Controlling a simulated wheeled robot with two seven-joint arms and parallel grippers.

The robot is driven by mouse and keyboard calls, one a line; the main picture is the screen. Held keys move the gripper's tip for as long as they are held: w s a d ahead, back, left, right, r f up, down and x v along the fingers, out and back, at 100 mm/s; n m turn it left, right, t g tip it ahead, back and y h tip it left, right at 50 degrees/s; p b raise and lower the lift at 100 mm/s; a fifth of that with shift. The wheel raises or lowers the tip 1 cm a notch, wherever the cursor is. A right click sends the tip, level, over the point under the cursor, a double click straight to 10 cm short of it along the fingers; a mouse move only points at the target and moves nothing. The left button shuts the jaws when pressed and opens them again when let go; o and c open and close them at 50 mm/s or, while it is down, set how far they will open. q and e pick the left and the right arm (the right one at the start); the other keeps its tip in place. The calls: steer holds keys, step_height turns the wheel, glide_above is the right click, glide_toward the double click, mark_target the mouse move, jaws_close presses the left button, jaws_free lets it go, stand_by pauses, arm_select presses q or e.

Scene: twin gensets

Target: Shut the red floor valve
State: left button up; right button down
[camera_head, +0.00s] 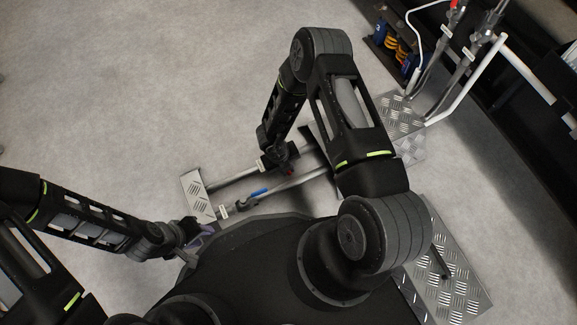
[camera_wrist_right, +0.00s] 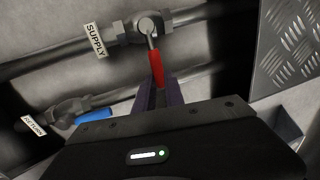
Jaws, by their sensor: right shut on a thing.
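The red valve handle (camera_wrist_right: 156,68) extends from the valve body (camera_wrist_right: 150,27) on the pipe labelled SUPPLY (camera_wrist_right: 96,40). In the right wrist view it lies roughly crosswise to that pipe. My right gripper (camera_wrist_right: 158,94) is shut on the handle's free end, its purple fingers on either side. In the head view a bit of the red handle (camera_head: 290,173) shows below my right gripper (camera_head: 282,161), mostly hidden by the gripper. My left gripper (camera_head: 203,231) is low at the left, away from the valve; its jaw opening is unclear.
A blue handle (camera_wrist_right: 94,116) lies roughly along the neighbouring pipe labelled RETURN (camera_wrist_right: 34,126). Metal tread plates (camera_head: 198,196) flank the pipes. A rack with coloured items (camera_head: 394,44) and upright pipes stand at upper right. The floor at left is clear.

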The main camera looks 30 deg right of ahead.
stand_by(0.3)
steer(key=c, duration=1.4)
jaws_free()
steer(key=shift+c, duration=0.2)
steer(key=shift+r, duration=0.1)
step_height(320, 180, up, 8)
steer(key=a+p, duration=0.1)
steer(key=p, duration=0.2)
steer(key=shift+a+f, duration=0.25)
steer(key=shift+a, duration=0.05)
steer(key=shift+w, duration=0.1)
